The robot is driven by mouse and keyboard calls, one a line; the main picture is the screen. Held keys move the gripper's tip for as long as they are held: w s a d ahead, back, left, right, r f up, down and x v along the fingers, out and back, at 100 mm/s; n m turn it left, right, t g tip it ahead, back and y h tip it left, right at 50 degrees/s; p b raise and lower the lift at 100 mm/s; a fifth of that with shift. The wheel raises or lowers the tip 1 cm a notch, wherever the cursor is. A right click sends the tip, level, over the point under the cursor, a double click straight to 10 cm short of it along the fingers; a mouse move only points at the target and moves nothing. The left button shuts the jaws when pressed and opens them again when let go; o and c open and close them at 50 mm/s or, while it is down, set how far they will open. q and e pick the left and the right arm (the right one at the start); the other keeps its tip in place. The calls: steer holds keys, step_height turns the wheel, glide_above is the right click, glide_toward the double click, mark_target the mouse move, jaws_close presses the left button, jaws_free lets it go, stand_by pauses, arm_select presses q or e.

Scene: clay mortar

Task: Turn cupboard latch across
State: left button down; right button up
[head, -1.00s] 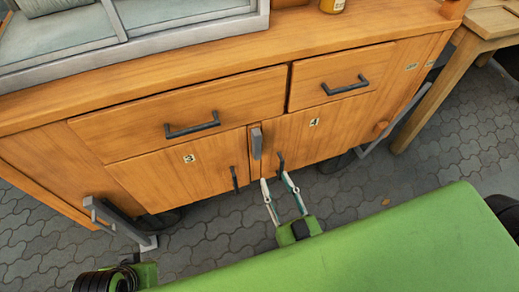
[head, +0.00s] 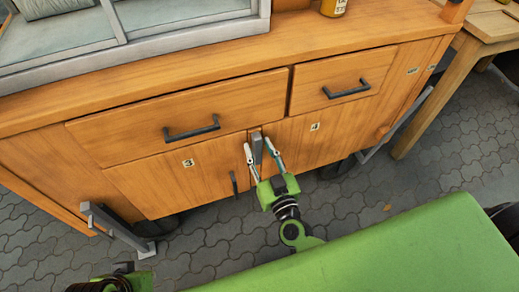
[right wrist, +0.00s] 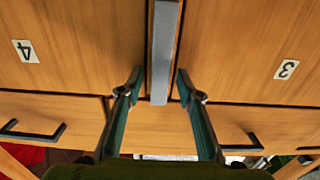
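The cupboard latch (head: 257,147) is a short grey bar. It stands upright at the seam between the two cupboard doors, just below the drawers. My right gripper (head: 257,142) is open, with one finger on each side of the latch. In the right wrist view, the latch (right wrist: 163,50) reaches down between the two separated fingertips (right wrist: 159,78), with a visible gap on both sides; neither finger clearly touches it. Part of my left arm shows at the bottom left of the head view, but its gripper fingers do not show.
The left door carries a label 3 (head: 188,163) and a dark handle (head: 233,184); the right door carries a label 4 (head: 314,127). Two drawers with dark handles (head: 192,128) sit above. A grey bracket (head: 118,230) stands at the left. A wooden table (head: 490,35) is at the right.

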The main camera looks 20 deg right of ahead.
jaws_close()
